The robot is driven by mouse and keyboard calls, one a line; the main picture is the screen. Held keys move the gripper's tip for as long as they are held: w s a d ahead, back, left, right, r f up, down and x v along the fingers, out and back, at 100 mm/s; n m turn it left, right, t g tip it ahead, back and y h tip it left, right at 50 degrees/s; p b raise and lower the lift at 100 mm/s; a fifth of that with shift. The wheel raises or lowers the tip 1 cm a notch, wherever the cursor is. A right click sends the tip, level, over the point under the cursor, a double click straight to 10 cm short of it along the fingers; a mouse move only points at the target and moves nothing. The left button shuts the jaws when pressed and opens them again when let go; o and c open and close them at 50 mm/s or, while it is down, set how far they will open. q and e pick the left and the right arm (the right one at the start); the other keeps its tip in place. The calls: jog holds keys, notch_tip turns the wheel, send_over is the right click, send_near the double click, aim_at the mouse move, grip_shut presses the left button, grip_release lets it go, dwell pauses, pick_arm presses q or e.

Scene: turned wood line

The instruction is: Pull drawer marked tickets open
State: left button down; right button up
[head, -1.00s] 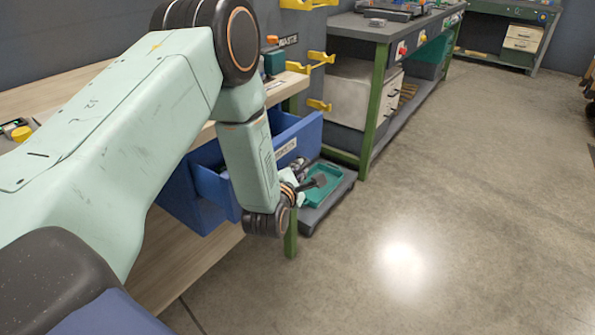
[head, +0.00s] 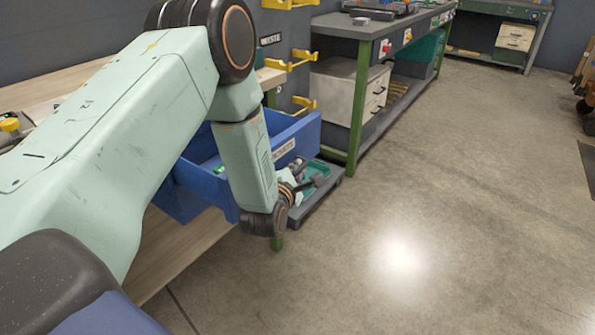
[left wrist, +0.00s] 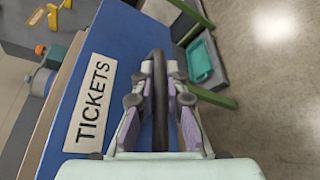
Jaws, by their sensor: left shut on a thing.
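The blue tickets drawer (head: 306,134) stands out from the wooden bench in the head view, its open top showing some contents, one of them green. Its front fills much of the left wrist view (left wrist: 122,38), with a white TICKETS label (left wrist: 91,100). The dark bar handle (left wrist: 160,122) runs between the fingers of my left gripper (left wrist: 160,88), which is shut on it. In the head view my left gripper (head: 292,190) is at the drawer front, partly hidden by my wrist. My right gripper is not in view.
A teal tray (head: 316,180) lies on a low grey platform beyond the drawer. A grey bench with green legs (head: 359,105) holds a drawer cabinet (head: 345,90) below. Yellow brackets (head: 290,58) are on the wall.

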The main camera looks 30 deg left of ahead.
pick_arm(q)
jog(key=shift+d, duration=0.1)
dwell(0.3)
jog(key=c, duration=1.7)
grip_release()
jog(key=shift+o, duration=0.2)
jog(key=shift+s, duration=0.15)
jog(key=v, duration=1.1)
jog(key=shift+s, duration=0.35)
